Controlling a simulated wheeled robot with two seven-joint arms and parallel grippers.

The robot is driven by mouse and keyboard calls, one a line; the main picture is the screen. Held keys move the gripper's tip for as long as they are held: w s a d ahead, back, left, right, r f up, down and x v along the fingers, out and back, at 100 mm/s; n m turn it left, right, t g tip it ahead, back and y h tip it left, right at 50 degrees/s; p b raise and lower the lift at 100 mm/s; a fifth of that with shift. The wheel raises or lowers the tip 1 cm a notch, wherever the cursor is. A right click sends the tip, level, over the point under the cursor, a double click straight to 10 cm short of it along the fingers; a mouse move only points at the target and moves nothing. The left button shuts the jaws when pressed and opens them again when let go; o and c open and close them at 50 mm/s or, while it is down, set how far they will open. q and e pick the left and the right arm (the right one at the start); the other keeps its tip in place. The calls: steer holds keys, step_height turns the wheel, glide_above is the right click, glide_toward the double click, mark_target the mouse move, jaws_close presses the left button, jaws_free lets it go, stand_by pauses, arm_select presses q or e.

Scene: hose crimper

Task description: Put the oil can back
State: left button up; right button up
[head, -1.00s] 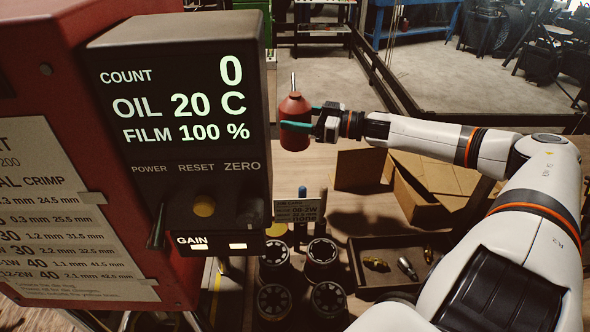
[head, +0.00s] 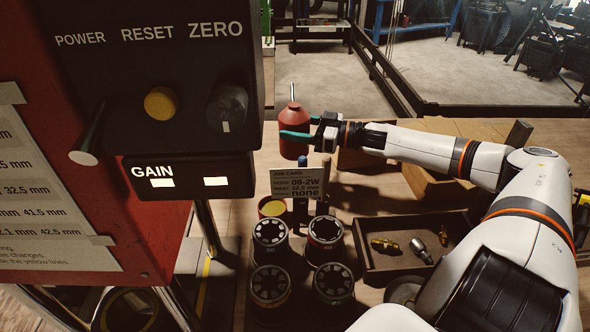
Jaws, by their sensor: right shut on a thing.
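The oil can (head: 293,119) is a small red can with a thin upright spout. It is upright, left of centre in the head view, behind the job card. My right gripper (head: 300,134) has teal fingertips and is shut on the can from its right side. The can's base is partly hidden behind the posts and card, so I cannot tell whether it touches anything. My left gripper is not in view.
The red crimper with its dark control box (head: 160,90) fills the left. Several black die sets (head: 270,285) stand below the job card (head: 300,184). A tray (head: 372,262) with brass fittings lies to their right. A cardboard box (head: 440,186) is partly behind my right arm.

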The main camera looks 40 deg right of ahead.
step_height(320, 180, down, 11)
stand_by(0.6)
steer(key=o, duration=1.3)
steer(key=shift+s+a+f, duration=0.1)
steer(key=v, duration=0.7)
steer(key=shift+s, duration=0.2)
steer(key=shift+d, duration=0.25)
